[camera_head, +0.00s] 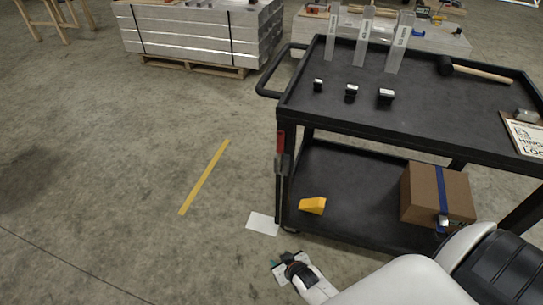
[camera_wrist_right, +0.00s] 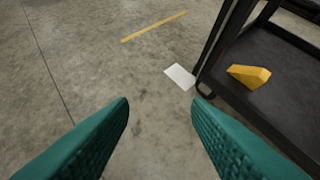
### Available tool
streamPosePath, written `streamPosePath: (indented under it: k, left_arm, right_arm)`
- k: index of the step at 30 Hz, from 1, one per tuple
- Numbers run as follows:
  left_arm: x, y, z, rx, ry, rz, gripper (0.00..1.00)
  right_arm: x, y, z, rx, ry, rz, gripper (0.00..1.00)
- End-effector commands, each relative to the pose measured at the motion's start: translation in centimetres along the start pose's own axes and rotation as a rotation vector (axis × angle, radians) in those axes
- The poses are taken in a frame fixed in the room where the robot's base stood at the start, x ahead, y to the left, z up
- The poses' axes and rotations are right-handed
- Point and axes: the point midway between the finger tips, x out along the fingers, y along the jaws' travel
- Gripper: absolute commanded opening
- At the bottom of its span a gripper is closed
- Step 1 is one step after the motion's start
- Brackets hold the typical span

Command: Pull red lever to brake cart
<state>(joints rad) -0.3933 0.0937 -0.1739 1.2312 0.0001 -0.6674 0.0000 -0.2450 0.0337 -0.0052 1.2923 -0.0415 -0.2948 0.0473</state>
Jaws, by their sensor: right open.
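The black cart (camera_head: 430,105) stands at the right in the head view. Its red lever (camera_head: 280,143) is on the cart's near left corner post, below the top shelf. My right gripper (camera_head: 279,264) is low over the floor in front of the cart, below and apart from the lever. In the right wrist view its two green fingers (camera_wrist_right: 160,112) are spread with nothing between them. The cart's lower corner (camera_wrist_right: 205,85) shows there, but the lever does not. My left gripper is not in view.
The lower shelf holds a yellow wedge (camera_head: 313,205) and a cardboard box (camera_head: 437,193). A black mallet (camera_head: 475,70) and small black items lie on top. A white sheet (camera_head: 263,223) and yellow tape (camera_head: 204,177) lie on the floor.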

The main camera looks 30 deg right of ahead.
Motion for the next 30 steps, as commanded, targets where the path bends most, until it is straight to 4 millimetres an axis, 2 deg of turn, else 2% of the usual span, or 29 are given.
streamPosePath:
  k: [1,3,6,9,12,15,18,23,30]
  left_arm:
    - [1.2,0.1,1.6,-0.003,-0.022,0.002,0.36]
    - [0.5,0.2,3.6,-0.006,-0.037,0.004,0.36]
    - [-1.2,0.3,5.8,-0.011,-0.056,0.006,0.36]
    - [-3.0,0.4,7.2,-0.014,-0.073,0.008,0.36]
    - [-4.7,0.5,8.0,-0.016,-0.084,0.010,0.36]
    - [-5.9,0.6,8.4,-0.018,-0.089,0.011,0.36]
    - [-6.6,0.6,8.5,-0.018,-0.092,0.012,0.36]
    - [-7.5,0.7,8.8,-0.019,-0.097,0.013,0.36]
    - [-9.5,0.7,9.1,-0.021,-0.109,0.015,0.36]
  right_arm:
    - [1.3,-1.2,3.8,0.026,-0.114,-0.026,0.44]
    - [0.4,-3.1,9.8,0.059,-0.258,-0.066,0.44]
    - [-2.6,-5.9,16.9,0.095,-0.449,-0.123,0.44]
    - [-6.6,-8.1,21.7,0.120,-0.602,-0.172,0.44]
    - [-10.2,-9.6,24.6,0.136,-0.713,-0.211,0.44]
    - [-12.6,-10.5,26.2,0.143,-0.778,-0.234,0.44]
    - [-13.6,-10.9,27.1,0.145,-0.807,-0.245,0.44]
    - [-12.6,-11.5,28.6,0.145,-0.813,-0.246,0.44]
    - [-9.3,-12.8,31.9,0.145,-0.811,-0.246,0.44]
